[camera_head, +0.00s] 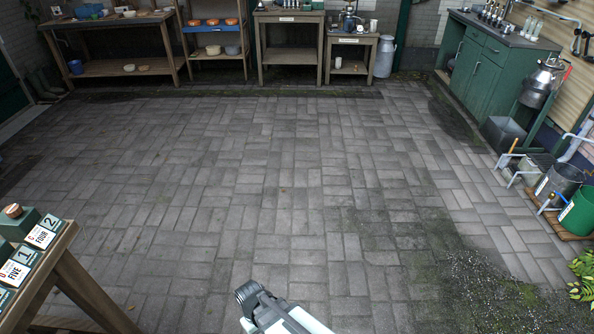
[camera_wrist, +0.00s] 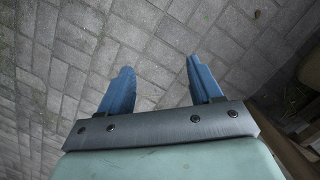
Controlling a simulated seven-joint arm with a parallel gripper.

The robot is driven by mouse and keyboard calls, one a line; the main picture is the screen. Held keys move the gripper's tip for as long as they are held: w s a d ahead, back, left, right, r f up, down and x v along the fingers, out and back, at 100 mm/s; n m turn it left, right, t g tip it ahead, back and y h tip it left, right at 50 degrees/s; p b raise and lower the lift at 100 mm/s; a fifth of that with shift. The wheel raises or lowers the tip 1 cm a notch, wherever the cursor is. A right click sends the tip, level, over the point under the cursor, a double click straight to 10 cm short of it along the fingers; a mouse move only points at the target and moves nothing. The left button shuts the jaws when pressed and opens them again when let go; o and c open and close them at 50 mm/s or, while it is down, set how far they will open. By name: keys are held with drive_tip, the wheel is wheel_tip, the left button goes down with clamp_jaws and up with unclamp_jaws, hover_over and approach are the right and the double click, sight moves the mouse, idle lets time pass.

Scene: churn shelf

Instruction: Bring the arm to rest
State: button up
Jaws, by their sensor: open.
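My gripper (camera_wrist: 162,88) shows in the wrist view with two blue fingers spread apart. Nothing is between the fingers; only the paved floor (camera_wrist: 155,45) shows beyond them. In the head view a part of my arm shows at the bottom middle, over the paving, and the fingers are not seen there. Nothing is close to the arm in that view.
A wooden table (camera_head: 75,270) with numbered cards stands at the lower left. Wooden shelves (camera_head: 290,50) line the back wall. A green cabinet (camera_head: 478,72) and buckets (camera_head: 578,212) stand at the right. The paved floor between is clear.

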drive_tip(key=s+d+f+m+g, duration=0.1)
drive_tip(key=s+d+f+m, duration=0.1)
drive_tip(key=d, duration=0.7)
drive_tip(key=s+d+f+m+g+y, duration=0.1)
drive_tip(key=s+d+f+m+g, duration=0.1)
drive_tip(key=s+d, duration=0.4)
drive_tip(key=s+d+f+m+g, duration=0.2)
drive_tip(key=s+d+f+m, duration=0.2)
drive_tip(key=d, duration=0.9)
drive_tip(key=shift+s+d+f+y, duration=0.25)
drive_tip(key=shift+s+f, duration=0.25)
drive_tip(key=shift+f, duration=0.4)
drive_tip(key=shift+a, duration=0.15)
